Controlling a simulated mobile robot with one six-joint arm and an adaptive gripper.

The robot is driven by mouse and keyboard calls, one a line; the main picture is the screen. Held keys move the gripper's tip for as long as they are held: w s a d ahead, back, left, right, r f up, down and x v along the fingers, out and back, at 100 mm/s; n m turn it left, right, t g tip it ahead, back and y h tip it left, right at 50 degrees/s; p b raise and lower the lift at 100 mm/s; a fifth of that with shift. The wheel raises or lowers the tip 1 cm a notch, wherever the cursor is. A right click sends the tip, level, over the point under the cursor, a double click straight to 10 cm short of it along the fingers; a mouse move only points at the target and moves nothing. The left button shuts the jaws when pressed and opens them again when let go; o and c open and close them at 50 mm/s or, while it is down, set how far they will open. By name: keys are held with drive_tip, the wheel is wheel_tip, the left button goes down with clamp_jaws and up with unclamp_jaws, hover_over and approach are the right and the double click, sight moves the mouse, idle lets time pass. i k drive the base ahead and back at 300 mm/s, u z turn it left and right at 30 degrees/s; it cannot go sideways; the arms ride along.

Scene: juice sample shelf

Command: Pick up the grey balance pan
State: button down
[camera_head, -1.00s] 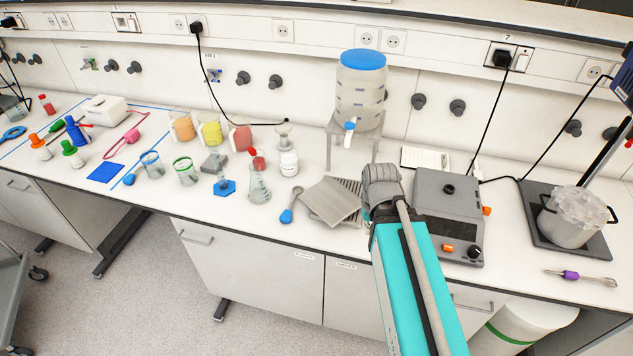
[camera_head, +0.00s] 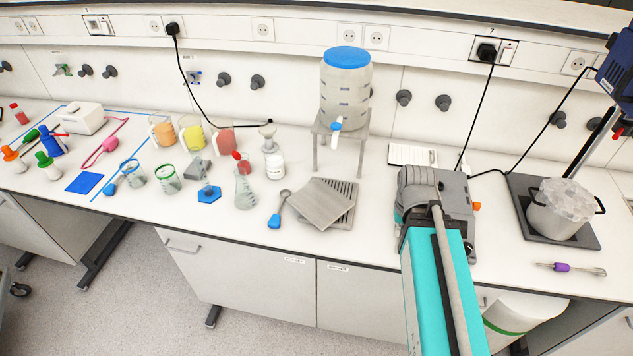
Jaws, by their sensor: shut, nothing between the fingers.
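The grey balance pan (camera_head: 321,203) is a flat square plate on the bench. It lies askew, partly over a dark ridged rack or mat (camera_head: 347,212). Its top face is uncovered. The grey balance body (camera_head: 457,192) stands to its right, largely hidden behind my arm. My teal arm reaches up from the bottom, and its grey wrist is in front of the balance, right of the pan and apart from it in the picture. My gripper's fingers do not show; the wrist hides them.
A blue-ended spoon (camera_head: 279,212) lies just left of the pan. A flask (camera_head: 244,190) and jar (camera_head: 275,166) stand further left. A dispenser tank (camera_head: 345,92) on a stand (camera_head: 362,142) is behind. A pot (camera_head: 561,212) is at right. The bench's front edge runs close below the pan.

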sight(319, 203)
drive_tip(key=z, duration=0.35)
drive_tip(key=k, duration=1.05)
drive_tip(key=u, duration=0.75)
drive_tip(key=i, duration=1)
